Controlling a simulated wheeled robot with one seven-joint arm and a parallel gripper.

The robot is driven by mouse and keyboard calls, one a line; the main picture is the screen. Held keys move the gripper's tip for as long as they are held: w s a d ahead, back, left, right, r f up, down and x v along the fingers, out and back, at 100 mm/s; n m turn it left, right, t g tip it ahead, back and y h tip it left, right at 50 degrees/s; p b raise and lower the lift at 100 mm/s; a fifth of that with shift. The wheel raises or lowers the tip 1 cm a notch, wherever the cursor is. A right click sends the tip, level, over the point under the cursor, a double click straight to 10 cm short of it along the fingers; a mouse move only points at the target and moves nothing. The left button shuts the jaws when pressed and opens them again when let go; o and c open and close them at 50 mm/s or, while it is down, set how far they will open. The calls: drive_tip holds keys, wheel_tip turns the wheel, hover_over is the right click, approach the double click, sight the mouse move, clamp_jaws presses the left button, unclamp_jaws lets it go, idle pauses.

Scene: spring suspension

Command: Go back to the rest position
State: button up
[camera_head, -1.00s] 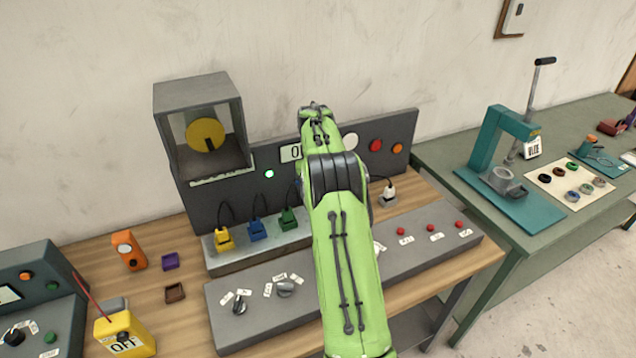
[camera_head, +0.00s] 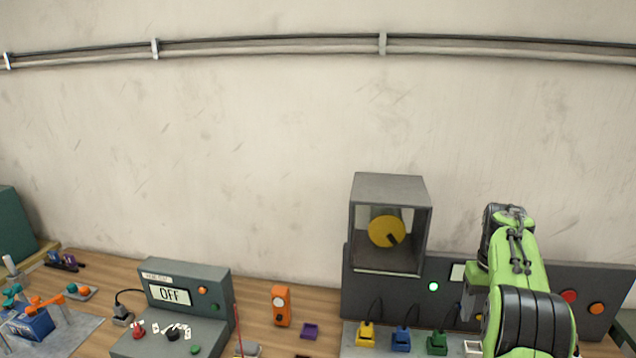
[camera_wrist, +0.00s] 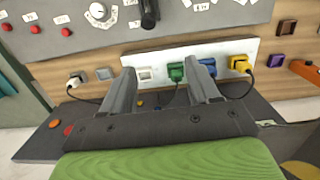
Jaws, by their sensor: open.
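My gripper (camera_wrist: 163,78) shows in the wrist view with its two grey fingers apart and nothing between them. It is over the grey panel (camera_wrist: 60,110), and a light strip with a white socket (camera_wrist: 146,74), a green plug (camera_wrist: 176,72), a blue plug (camera_wrist: 208,66) and a yellow plug (camera_wrist: 240,64) lies beyond the fingertips. In the head view my green arm is at the lower right, in front of the panel, and hides part of it.
A grey box with a yellow disc (camera_head: 387,231) stands on the panel, beside a lit green lamp (camera_head: 433,286). An orange device (camera_head: 282,306) and a purple tray (camera_head: 310,331) lie left of it. A console reading OFF (camera_head: 169,295) stands further left.

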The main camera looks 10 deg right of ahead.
drive_tip(key=s+a+r+n+t+b, duration=0.1)
drive_tip(key=s+a+r+t, duration=0.1)
drive_tip(key=s+a+r, duration=0.45)
drive_tip(key=s+a+r+t+b, duration=0.1)
drive_tip(key=s+a+r, duration=0.2)
drive_tip(key=a, duration=0.6)
drive_tip(key=s+a+f+t, duration=0.1)
drive_tip(key=s+a+f, duration=0.1)
drive_tip(key=s, duration=0.3)
drive_tip(key=s+a+f+n+t, duration=0.1)
drive_tip(key=s+a+f, duration=0.1)
drive_tip(key=s+a, duration=0.2)
drive_tip(key=s+a+f+n+t+b, duration=0.1)
drive_tip(key=s+a, duration=0.3)
drive_tip(key=s, duration=0.4)
drive_tip(key=shift+f+t, duration=0.3)
drive_tip(key=shift+f, duration=0.55)
